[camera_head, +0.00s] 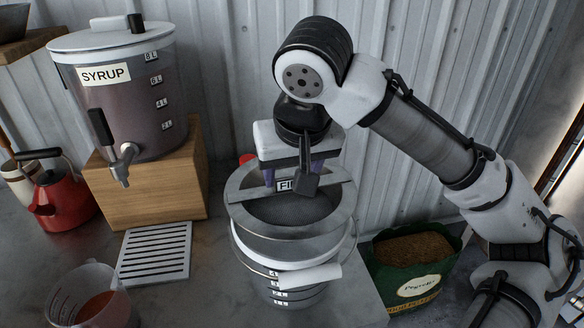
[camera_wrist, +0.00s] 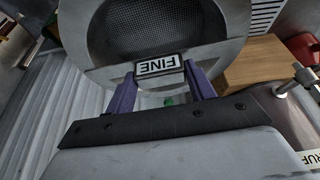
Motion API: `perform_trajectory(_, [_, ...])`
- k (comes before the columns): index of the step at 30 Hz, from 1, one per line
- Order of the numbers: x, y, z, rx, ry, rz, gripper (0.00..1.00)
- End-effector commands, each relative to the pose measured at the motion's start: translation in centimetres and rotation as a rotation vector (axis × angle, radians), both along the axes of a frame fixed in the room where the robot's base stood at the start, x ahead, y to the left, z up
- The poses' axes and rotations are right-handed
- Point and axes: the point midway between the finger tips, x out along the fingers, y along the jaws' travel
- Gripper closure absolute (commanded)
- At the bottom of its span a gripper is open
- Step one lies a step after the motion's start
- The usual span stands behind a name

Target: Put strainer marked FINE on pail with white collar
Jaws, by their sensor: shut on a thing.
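The strainer marked FINE (camera_head: 338,216) is a grey metal ring with a dark mesh and a bar across it. In the wrist view the strainer (camera_wrist: 102,70) fills the top, its FINE label upside down. My gripper (camera_head: 294,180) is shut on the strainer near the label; its purple fingers (camera_wrist: 162,82) flank the label in the wrist view. The pail with the white collar (camera_head: 290,279) stands below the strainer, with volume marks on its front. The strainer appears over the collar, roughly level; I cannot tell whether it touches. The pail's opening is hidden.
A SYRUP dispenser (camera_head: 125,105) stands on a wooden block (camera_head: 150,190) at left, near a red kettle (camera_head: 62,198). A slatted white grate (camera_head: 153,253) and a jug of red liquid (camera_head: 95,300) lie left of the pail. A green pellet bag (camera_head: 415,275) is at right.

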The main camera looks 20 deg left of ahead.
Motion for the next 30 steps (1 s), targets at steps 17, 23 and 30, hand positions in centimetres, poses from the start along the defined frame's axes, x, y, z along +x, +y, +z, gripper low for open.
perform_trajectory(17, [0.0, 0.0, -0.2, 0.001, -0.001, 0.0, 0.89])
perform_trajectory(23, [0.0, 0.0, -0.6, 0.001, -0.001, 0.0, 0.89])
perform_trajectory(30, [0.0, 0.0, -1.2, 0.001, -0.001, 0.0, 0.89])
